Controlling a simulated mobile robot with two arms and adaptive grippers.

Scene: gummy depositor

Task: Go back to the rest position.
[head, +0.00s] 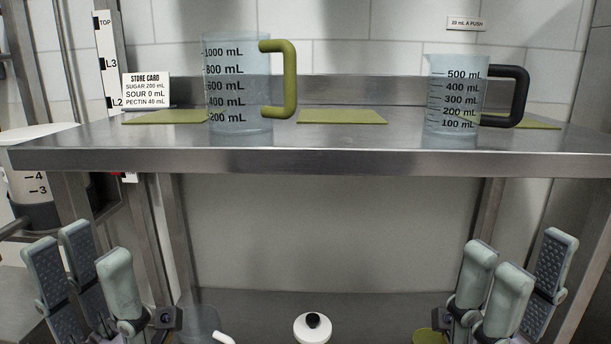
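My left gripper (88,262) is at the lower left, below the steel shelf's front edge. Its fingers are spread and nothing is between them. My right gripper (528,264) is at the lower right, also below the shelf edge, with spread fingers and nothing between them. Both are apart from the jugs. A large clear jug (238,85) with a green handle and marks up to 1000 mL stands upright on the shelf. A smaller clear jug (455,95) with a black handle and marks up to 500 mL stands upright on the right.
The steel shelf (330,162) spans the view, with green mats (342,117) on it. A store card (147,90) stands at its left. Below are a white lidded item (313,328), a clear vessel (200,325) and a green item (430,336). A levelled container (35,190) is far left.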

